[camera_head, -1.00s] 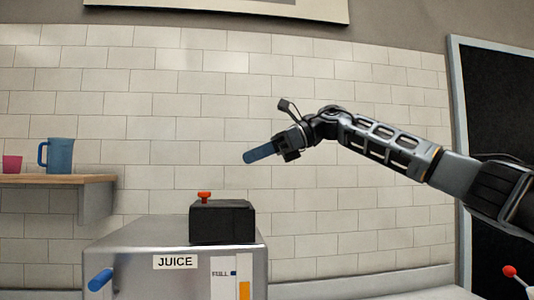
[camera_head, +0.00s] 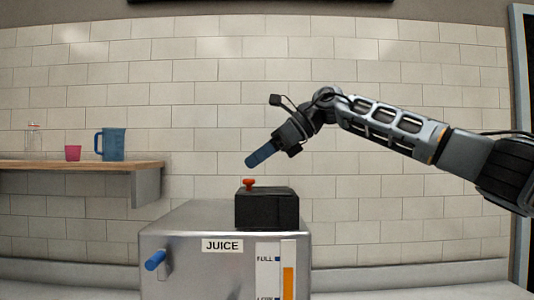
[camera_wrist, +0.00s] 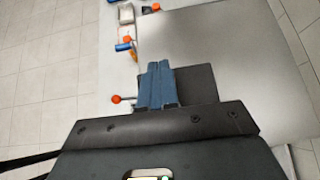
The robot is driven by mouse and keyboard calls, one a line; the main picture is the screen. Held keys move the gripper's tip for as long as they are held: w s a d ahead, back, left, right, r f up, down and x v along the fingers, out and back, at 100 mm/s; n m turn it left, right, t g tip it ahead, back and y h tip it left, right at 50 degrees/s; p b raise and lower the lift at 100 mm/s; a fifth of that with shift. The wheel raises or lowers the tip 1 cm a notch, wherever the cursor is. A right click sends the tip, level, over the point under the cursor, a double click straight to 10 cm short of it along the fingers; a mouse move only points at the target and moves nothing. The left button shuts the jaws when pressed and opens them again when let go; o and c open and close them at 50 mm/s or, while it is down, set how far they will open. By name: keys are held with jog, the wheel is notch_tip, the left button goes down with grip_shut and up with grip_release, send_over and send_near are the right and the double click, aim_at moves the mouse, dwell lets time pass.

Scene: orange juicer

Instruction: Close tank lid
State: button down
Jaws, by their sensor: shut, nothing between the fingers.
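The juice tank (camera_head: 190,270) is a silver metal box with a "JUICE" label, a blue tap handle (camera_head: 155,260) and an orange level gauge (camera_head: 288,283). A black block (camera_head: 268,210), seemingly the lid, with a red knob (camera_head: 249,183) sits on top of it. I cannot tell whether it is fully closed. My gripper (camera_head: 250,161), with blue fingers, is shut and empty. It hangs just above the knob and apart from it, pointing down and left. In the wrist view the shut fingers (camera_wrist: 155,68) overlap a dark block (camera_wrist: 196,86). A red-orange knob (camera_wrist: 117,99) shows left of them.
A wooden shelf (camera_head: 80,165) on the left wall holds a blue mug (camera_head: 113,144), a pink cup (camera_head: 72,153) and a glass bottle (camera_head: 34,138). A white tiled wall (camera_head: 400,50) stands behind. The air left of my gripper is clear.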

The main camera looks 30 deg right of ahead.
jog(key=shift+w+a+f+b, duration=0.2)
jog(key=shift+a+f, duration=0.15)
jog(key=shift+f, duration=0.15)
jog(key=shift+w+a+f+b, duration=0.1)
jog(key=shift+w+a+f, duration=0.15)
jog(key=shift+f, duration=0.25)
jog(key=shift+a, duration=0.1)
jog(key=shift+r, duration=0.35)
notch_tip(320, 180, up, 13)
jog(key=p, duration=0.1)
jog(key=shift+s+d, duration=0.25)
jog(key=shift+s, duration=0.15)
jog(key=shift+r, duration=0.1)
